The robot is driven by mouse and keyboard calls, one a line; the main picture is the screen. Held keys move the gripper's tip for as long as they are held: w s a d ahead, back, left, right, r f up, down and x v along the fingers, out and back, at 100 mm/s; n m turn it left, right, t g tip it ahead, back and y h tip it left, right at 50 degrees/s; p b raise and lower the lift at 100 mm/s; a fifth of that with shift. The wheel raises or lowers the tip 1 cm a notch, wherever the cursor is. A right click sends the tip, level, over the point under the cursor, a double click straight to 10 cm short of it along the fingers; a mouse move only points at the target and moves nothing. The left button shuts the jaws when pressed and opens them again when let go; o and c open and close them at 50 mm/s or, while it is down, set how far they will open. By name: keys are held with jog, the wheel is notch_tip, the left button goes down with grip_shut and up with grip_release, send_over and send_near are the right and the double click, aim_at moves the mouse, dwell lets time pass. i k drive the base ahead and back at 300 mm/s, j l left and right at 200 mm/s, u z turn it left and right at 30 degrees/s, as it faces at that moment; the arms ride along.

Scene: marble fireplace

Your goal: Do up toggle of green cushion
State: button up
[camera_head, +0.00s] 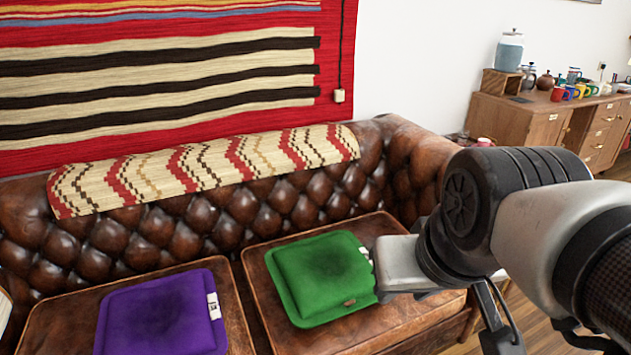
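The green cushion (318,270) lies flat on the right seat of the brown leather sofa. A small brown toggle (349,302) shows near its front right edge. A white piece (366,253) shows at its right edge, partly hidden by my gripper; I cannot tell whether the toggle is fastened to anything. My gripper (398,265) reaches in from the right, with its pale grey end beside the cushion's right edge. Its fingertips cannot be made out, and contact with the cushion is unclear.
A purple cushion (162,315) with a white tab lies on the left seat. The tufted sofa back (225,228) rises behind, draped with a zigzag-patterned cloth (205,170). A wooden desk (535,118) with a jar and several mugs stands at the back right.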

aim_at(313, 278)
jog(key=l+u, duration=0.3)
jog(key=l, duration=0.2)
jog(key=l+u, duration=0.3)
jog(key=l, duration=0.15)
jog(key=i+l+u, duration=0.1)
jog(key=i, duration=0.35)
